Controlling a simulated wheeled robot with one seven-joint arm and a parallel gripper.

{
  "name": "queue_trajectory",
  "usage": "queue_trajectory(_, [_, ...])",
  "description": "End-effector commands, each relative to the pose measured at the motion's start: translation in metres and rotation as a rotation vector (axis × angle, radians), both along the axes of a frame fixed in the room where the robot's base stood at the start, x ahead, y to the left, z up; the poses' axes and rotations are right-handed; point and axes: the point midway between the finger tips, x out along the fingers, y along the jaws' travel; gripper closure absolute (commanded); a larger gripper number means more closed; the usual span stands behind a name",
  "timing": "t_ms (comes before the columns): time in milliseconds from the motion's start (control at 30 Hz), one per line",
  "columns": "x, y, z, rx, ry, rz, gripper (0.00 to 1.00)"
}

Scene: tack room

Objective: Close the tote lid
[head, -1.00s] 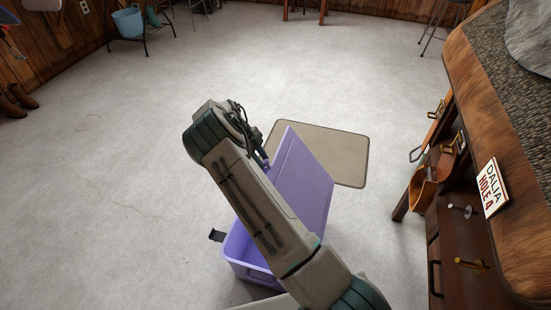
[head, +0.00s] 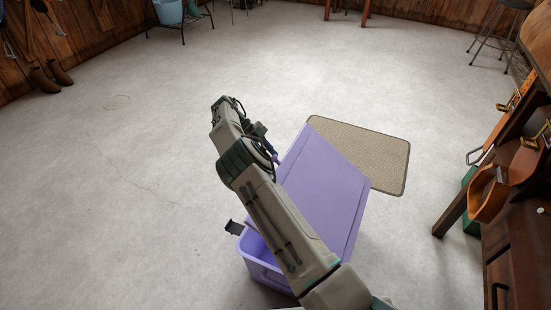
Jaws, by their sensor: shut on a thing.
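The purple tote (head: 262,266) stands on the floor at the bottom centre of the head view, with a dark latch (head: 235,228) at its left end. Its purple lid (head: 325,190) is raised and tilted, its broad face showing, and the tote is still partly open beneath it. My arm crosses in front and covers much of the tote and the lid's left side. My gripper (head: 271,152) is at the lid's upper left edge, shut on it; the fingertips are small and partly hidden.
A beige mat (head: 375,155) lies on the floor behind the lid. A wooden bench (head: 515,235) with hanging tack stands at the right. A stool (head: 497,35) is at the far right and boots (head: 50,76) at the far left. The floor to the left is clear.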

Motion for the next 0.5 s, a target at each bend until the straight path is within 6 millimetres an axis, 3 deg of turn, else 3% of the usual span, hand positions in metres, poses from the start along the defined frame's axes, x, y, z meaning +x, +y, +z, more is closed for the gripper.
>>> queue_trajectory(33, [0.001, 0.003, -0.013, -0.011, 0.004, 0.002, 1.00])
queue_trajectory(100, [0.001, 0.006, -0.018, -0.023, 0.012, 0.003, 1.00])
queue_trajectory(500, [0.000, 0.016, -0.031, -0.067, 0.040, 0.002, 1.00])
